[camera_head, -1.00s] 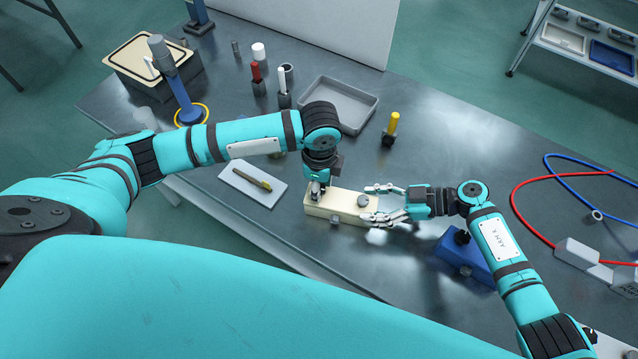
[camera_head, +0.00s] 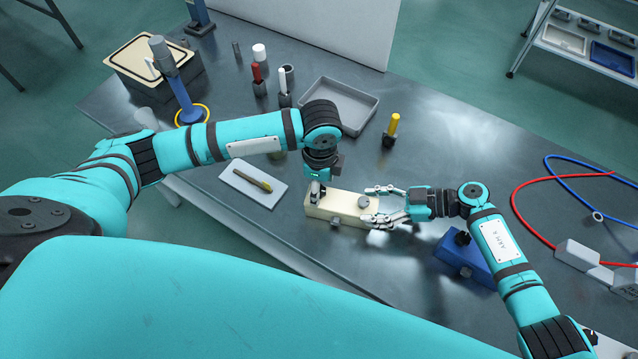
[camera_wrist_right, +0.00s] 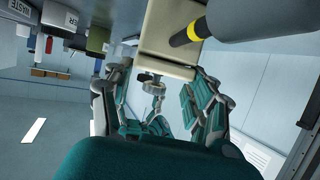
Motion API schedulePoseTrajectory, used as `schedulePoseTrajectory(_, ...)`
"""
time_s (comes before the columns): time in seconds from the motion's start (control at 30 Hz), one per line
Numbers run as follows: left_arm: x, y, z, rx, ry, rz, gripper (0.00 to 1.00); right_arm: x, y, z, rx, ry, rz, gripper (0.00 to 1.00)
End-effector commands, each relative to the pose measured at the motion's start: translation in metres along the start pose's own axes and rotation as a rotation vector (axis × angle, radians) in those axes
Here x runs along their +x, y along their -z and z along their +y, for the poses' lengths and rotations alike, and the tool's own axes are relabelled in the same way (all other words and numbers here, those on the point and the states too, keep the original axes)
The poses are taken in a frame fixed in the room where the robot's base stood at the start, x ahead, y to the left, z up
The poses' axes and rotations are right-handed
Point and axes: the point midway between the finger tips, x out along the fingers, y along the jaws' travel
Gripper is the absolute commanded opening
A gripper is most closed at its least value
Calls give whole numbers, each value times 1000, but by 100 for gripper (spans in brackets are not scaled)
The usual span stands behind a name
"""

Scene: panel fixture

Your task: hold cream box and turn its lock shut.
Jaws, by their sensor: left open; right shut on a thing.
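The cream box (camera_head: 345,203) lies on the bench near its front edge. A round grey knob (camera_head: 363,201) sits on its top near the right end, and a small grey part (camera_head: 335,221) is on its front side. My right gripper (camera_head: 371,204) is shut on the box's right end, with fingers along both sides. In the right wrist view the box (camera_wrist_right: 165,45) shows between the fingers, with a round metal part (camera_wrist_right: 148,78) at its end. My left gripper (camera_head: 317,190) is open and points down over the box's left end; its fingertips are partly hidden.
A white plate (camera_head: 240,187) with a dark-yellow tool lies left of the box. A blue block (camera_head: 462,255) stands close to my right wrist. A grey tray (camera_head: 340,103) and a yellow-handled tool (camera_head: 393,125) are behind. Red and blue hoses lie at the right.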

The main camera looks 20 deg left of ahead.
Motion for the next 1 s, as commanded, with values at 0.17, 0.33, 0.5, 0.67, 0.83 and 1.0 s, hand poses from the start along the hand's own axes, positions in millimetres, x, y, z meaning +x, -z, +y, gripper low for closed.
schedulePoseTrajectory(0.17, -31, 0, -2, 0, 6, 2, 55, 0, -1, -1, 0, 1, -3, 5)
schedulePoseTrajectory(0.33, -68, 0, -2, 1, 6, 1, 55, 1, -1, 0, 0, 0, -3, 5)
schedulePoseTrajectory(0.5, -98, 0, -2, 0, 5, 0, 55, 1, -1, 0, 0, 0, -2, 5)
schedulePoseTrajectory(0.67, -112, 0, -1, -2, 3, -1, 55, 1, -1, 0, 0, 0, -2, 5)
schedulePoseTrajectory(0.83, -115, -1, -1, -1, 2, -1, 55, 1, -1, 0, -1, -1, -2, 5)
schedulePoseTrajectory(1.0, -115, 0, -1, -1, 2, -1, 55, 1, -1, 0, -1, -1, -2, 5)
